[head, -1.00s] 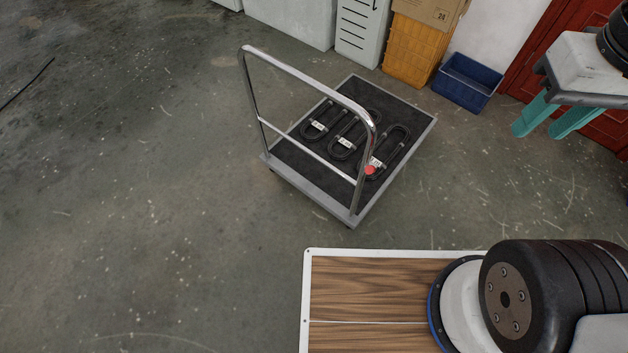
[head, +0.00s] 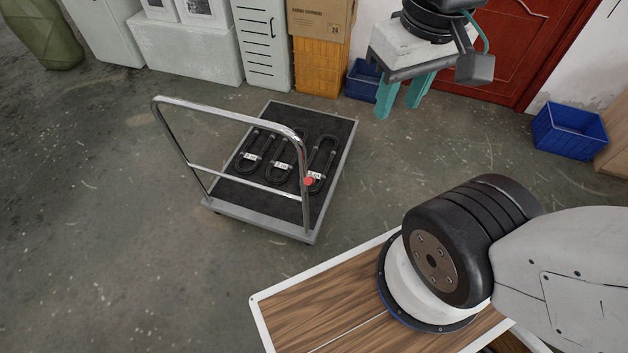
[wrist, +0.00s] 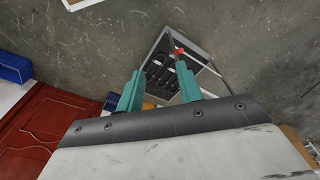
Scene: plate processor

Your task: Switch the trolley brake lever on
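The trolley (head: 228,209) stands on the floor left of centre in the head view, with a chrome push handle (head: 222,113) and a dark deck. A red knob (head: 309,181), which looks like the brake lever's end, sits low on the handle's right post. My gripper (head: 402,98) is up and to the right of the trolley, with its teal fingers apart and nothing between them. In the wrist view my gripper (wrist: 160,90) points toward the trolley (wrist: 158,48), and the red knob (wrist: 179,51) shows beyond the fingers. The lever's exact position is too small to tell.
Several dark U-shaped items (head: 284,157) lie on the trolley deck. An orange crate (head: 317,68) with a carton (head: 322,18), a white cabinet (head: 262,45) and blue bins (head: 569,131) line the wall. A red door (head: 510,62) is behind. The floor left of the trolley is clear.

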